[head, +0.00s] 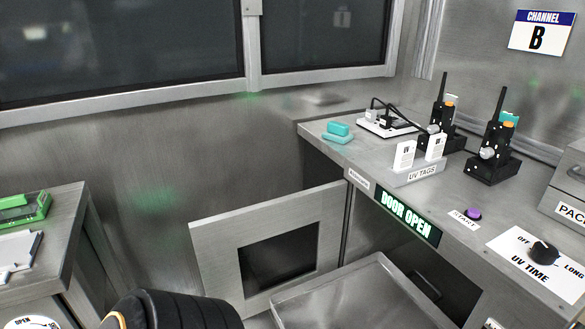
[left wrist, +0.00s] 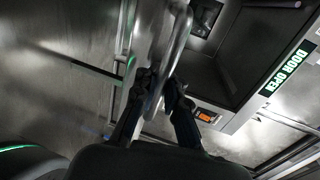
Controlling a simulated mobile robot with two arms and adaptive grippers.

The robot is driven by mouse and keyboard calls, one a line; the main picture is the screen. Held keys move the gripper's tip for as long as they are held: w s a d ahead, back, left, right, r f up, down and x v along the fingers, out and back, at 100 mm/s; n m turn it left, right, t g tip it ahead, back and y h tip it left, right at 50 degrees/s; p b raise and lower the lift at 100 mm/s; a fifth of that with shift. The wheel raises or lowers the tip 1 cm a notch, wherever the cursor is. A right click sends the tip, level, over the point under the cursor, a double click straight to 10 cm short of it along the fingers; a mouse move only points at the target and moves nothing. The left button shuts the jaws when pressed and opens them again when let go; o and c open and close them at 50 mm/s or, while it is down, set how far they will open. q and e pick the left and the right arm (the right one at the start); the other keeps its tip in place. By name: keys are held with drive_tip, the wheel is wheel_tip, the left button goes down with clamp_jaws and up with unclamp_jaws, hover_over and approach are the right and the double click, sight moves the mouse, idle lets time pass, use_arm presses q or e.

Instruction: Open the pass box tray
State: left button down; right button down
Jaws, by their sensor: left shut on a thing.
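The pass box stands under the steel counter, and its green sign reads DOOR OPEN. A steel door with a dark window (head: 215,262) stands swung out to its left. A shallow rimmed steel tray (head: 350,305) lies right of the door, cut off by the lower edge. In the left wrist view, my left gripper (left wrist: 162,82) is shut on a shiny metal bar handle (left wrist: 178,45). Which part the handle joins is not clear. In the head view the left fingers are out of frame. My right gripper is not in view.
The counter (head: 445,195) holds UV tags (head: 420,172), black radios (head: 492,150), a teal item (head: 338,132), a purple start button (head: 473,214) and a UV time dial (head: 543,252). A side table (head: 65,228) with a green item stands at the left.

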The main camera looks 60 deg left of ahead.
use_arm(q)
drive_tip(key=c, duration=1.4)
unclamp_jaws()
drive_tip(key=v, duration=1.2)
